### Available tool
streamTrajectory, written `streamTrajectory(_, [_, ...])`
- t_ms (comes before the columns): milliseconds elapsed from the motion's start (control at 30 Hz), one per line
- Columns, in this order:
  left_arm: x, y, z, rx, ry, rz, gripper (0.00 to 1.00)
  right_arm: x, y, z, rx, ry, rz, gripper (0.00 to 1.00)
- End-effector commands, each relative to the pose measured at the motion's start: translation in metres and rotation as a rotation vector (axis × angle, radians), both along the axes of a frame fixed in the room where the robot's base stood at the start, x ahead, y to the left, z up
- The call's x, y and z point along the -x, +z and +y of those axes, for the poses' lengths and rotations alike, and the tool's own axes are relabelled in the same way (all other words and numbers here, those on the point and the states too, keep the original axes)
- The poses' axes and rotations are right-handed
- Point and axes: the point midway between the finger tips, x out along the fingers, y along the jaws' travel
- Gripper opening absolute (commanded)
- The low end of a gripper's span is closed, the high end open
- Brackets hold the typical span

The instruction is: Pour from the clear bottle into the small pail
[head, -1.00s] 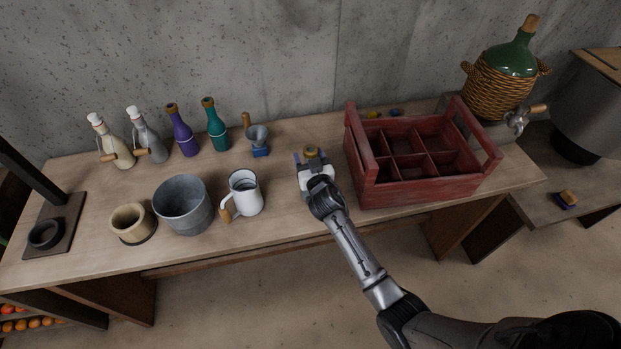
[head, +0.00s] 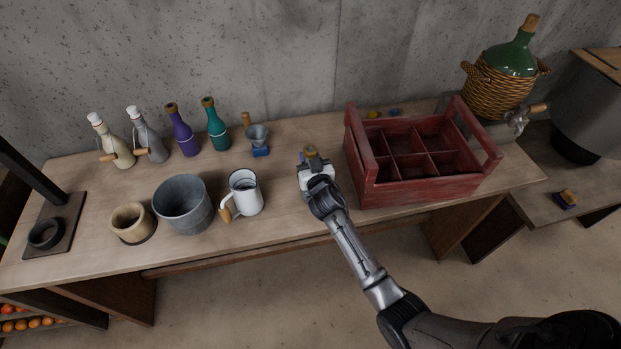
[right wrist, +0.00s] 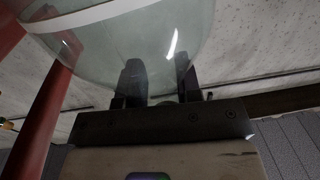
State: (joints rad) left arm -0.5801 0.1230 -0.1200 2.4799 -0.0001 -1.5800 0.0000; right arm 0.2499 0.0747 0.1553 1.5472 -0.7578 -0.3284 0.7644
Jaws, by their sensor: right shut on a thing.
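The clear bottle (right wrist: 135,40) fills the top of the right wrist view as pale greenish glass with a white band. In the head view only its cork top (head: 311,151) shows clearly, and my gripper hides most of the rest. My right gripper (right wrist: 162,82) is shut on the bottle, one finger on each side of the glass. In the head view the right gripper (head: 310,166) is over the table, left of the red crate. The small pail, a grey metal vessel (head: 183,204), stands open and upright at the front left of the table. My left gripper is not in view.
A white mug (head: 245,192) stands between the pail and my right gripper. A wooden cup (head: 131,223) is left of the pail. The red divided crate (head: 372,180) is close on the right.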

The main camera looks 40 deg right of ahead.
Motion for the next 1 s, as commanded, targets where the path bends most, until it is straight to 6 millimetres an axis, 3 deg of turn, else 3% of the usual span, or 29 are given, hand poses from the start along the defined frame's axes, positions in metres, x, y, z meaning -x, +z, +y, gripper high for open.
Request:
streamTrajectory(333, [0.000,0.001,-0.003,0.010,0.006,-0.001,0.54,0.000,0.009,0.000,0.001,0.000,-0.006,0.00])
streamTrajectory(800, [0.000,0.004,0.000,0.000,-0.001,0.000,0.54,0.000,0.080,0.000,0.003,0.001,-0.006,0.00])
streamTrajectory(1000, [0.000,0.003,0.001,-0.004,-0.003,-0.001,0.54,0.000,0.097,0.000,0.001,0.001,-0.006,0.00])
